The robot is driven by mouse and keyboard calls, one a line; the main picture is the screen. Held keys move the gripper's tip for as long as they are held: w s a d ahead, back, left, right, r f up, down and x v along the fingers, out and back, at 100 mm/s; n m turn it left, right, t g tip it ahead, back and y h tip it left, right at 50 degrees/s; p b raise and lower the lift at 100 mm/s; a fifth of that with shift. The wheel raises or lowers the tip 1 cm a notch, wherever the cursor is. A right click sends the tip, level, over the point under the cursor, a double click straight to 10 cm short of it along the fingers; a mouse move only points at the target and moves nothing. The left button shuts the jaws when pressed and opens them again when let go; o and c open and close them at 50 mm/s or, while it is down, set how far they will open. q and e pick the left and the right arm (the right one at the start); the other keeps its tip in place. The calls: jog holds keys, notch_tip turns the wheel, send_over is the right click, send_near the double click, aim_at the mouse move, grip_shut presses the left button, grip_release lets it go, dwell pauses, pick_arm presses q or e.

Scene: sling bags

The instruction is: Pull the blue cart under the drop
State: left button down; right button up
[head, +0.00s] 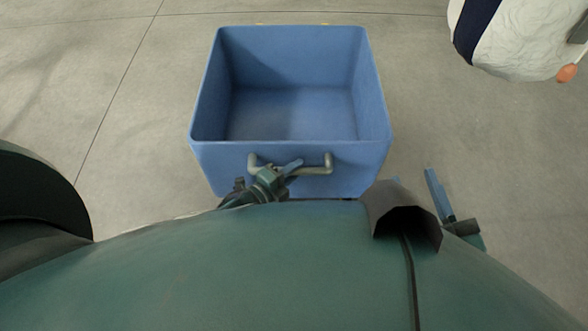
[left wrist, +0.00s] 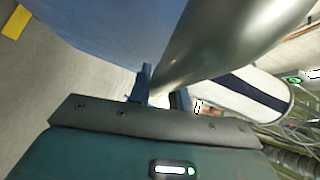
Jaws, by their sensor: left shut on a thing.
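The blue cart (head: 290,165) is an open, empty box on the floor in front of me, with a metal bar handle (head: 328,163) on its near side. My left gripper (head: 284,170) is shut on the handle, left of the handle's middle. In the left wrist view the handle (left wrist: 225,40) looms large between the fingers (left wrist: 162,92), and the cart's blue wall (left wrist: 110,25) is behind it. My right gripper (head: 436,192) is right of the cart, apart from it. Only part of it shows, with a blue finger pointing up. The drop is not identifiable in view.
A white sling bag (head: 520,40) with a dark stripe and an orange part is at the top right, apart from the cart. The concrete floor (head: 120,110) left of the cart is clear. A yellow patch (left wrist: 16,21) shows in the left wrist view.

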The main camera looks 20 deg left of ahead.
pick_arm(q)
jog(key=shift+s, duration=0.2)
pick_arm(e)
jog(key=shift+s, duration=0.25)
pick_arm(q)
jog(key=c, duration=1.3)
grip_release()
jog(key=shift+s+a, duration=0.1)
jog(key=shift+s, duration=0.1)
jog(key=p+v, duration=0.3)
jog(key=v, duration=0.9)
jog(key=shift+s, duration=0.3)
pick_arm(e)
jog(key=shift+w+d+m+g+h, duration=0.15)
jog(key=shift+d+m+g+h, duration=0.45)
jog(key=shift+h, duration=0.4)
pick_arm(q)
jog(key=shift+a+r, duration=0.1)
